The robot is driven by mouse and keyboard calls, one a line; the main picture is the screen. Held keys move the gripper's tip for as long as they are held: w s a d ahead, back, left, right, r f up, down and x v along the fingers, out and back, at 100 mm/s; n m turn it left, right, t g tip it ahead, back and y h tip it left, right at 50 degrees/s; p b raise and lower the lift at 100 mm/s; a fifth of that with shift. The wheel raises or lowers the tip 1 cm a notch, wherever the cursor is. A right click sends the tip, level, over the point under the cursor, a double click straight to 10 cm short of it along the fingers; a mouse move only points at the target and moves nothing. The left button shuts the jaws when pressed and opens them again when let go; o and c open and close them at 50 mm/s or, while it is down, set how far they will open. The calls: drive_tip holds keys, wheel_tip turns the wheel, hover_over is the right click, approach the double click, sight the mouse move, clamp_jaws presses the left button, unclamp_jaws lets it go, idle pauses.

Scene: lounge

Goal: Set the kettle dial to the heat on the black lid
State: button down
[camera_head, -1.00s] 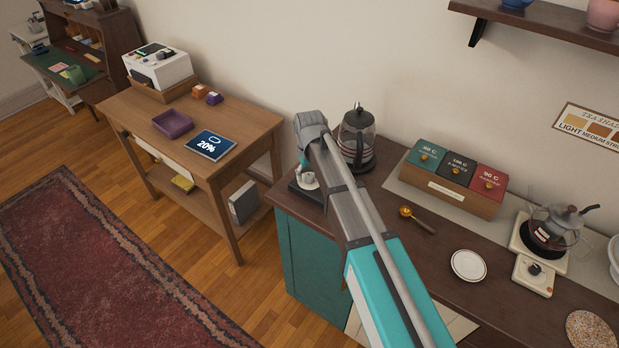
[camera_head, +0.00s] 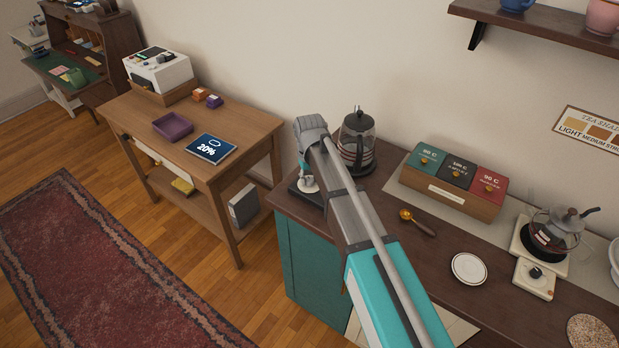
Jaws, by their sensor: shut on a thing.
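The glass kettle (camera_head: 357,142) with a dark lid and handle stands upright at the left end of the dark counter. Its black base (camera_head: 295,189) reaches out toward the front left, with a pale round dial (camera_head: 309,186) on it. My gripper (camera_head: 306,178) points down at this dial and is shut on it; my wrist and arm hide part of the base. The dial's markings are too small to read. The box with three lids stands to the right: teal (camera_head: 424,158), black (camera_head: 457,171) and red (camera_head: 490,184). The black lid appears to read 100 C.
A scoop (camera_head: 416,221) and a white saucer (camera_head: 469,268) lie on the counter. A glass teapot (camera_head: 556,232) stands on a pale warmer with its own knob (camera_head: 535,272) at the right. A wooden side table (camera_head: 240,125) stands left. A shelf (camera_head: 560,25) hangs above.

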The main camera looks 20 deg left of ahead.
drive_tip(key=shift+m, duration=0.3)
drive_tip(key=m, duration=0.5)
drive_tip(key=shift+d, duration=0.1)
drive_tip(key=m, duration=1.2)
drive_tip(key=shift+m, duration=0.4)
drive_tip(key=m, duration=0.5)
drive_tip(key=shift+d+m, duration=0.1)
drive_tip(key=shift+m, duration=0.2)
drive_tip(key=shift+c, duration=1.8)
unclamp_jaws()
